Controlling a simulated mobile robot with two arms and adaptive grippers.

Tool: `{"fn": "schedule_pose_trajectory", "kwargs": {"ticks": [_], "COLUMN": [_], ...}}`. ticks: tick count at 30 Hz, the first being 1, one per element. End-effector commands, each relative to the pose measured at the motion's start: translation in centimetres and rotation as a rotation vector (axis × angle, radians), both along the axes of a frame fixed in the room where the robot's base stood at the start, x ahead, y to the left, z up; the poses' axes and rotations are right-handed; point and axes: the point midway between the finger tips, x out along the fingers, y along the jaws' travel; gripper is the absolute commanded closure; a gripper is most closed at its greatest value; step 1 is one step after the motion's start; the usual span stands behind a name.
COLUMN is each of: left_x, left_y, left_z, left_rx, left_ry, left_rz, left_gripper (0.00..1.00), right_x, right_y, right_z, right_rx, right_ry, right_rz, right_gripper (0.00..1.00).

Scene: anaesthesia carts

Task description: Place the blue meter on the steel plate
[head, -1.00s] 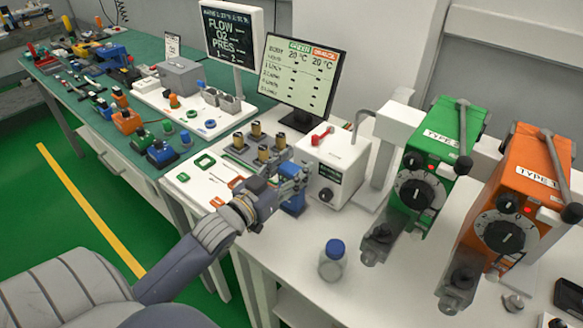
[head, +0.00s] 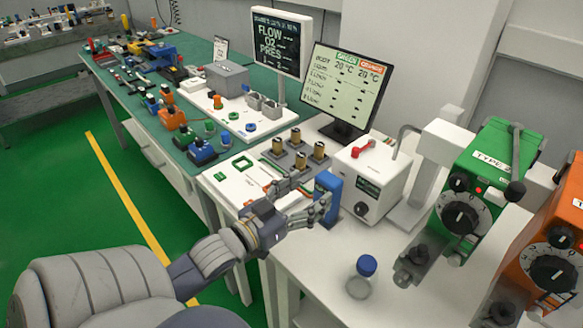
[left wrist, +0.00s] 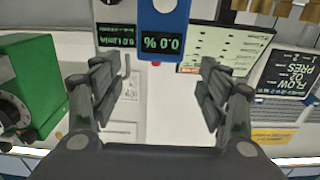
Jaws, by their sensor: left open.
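The blue meter (head: 328,198) stands upright on the white bench, just left of a white instrument box. In the left wrist view the meter (left wrist: 164,22) is at top centre with its display reading 0.0 %. My left gripper (head: 308,199) is open beside the meter, on its left. In the wrist view its two fingers (left wrist: 168,88) are spread wide with nothing between them, and the meter is beyond the tips. A grey plate (head: 283,163) carries several brass cylinders behind the gripper; I cannot tell whether it is the steel plate. My right gripper is not seen.
The white box (head: 368,183) and a monitor (head: 345,88) stand close behind the meter. Green (head: 483,190) and orange (head: 555,240) vaporizers are at right. The white bench front between jar and gripper is clear.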

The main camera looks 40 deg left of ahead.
Motion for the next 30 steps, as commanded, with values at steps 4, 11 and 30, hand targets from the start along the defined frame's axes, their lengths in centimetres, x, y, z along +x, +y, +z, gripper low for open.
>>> {"fn": "schedule_pose_trajectory", "kwargs": {"ticks": [4,11,30], "left_x": [-2.3,-4.2,-4.6], "left_y": [0.2,0.3,0.4], "left_z": [-0.2,-0.1,0.1], "left_rx": [0.0,0.001,0.001], "left_ry": [0.004,0.002,0.0], "left_rz": [0.0,0.0,0.0], "left_gripper": [0.31,0.31,0.31], "right_x": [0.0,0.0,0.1], "right_y": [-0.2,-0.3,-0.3], "right_z": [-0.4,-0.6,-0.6], "right_rx": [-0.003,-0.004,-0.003], "right_ry": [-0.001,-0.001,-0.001], "right_rz": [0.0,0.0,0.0], "right_gripper": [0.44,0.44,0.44]}}
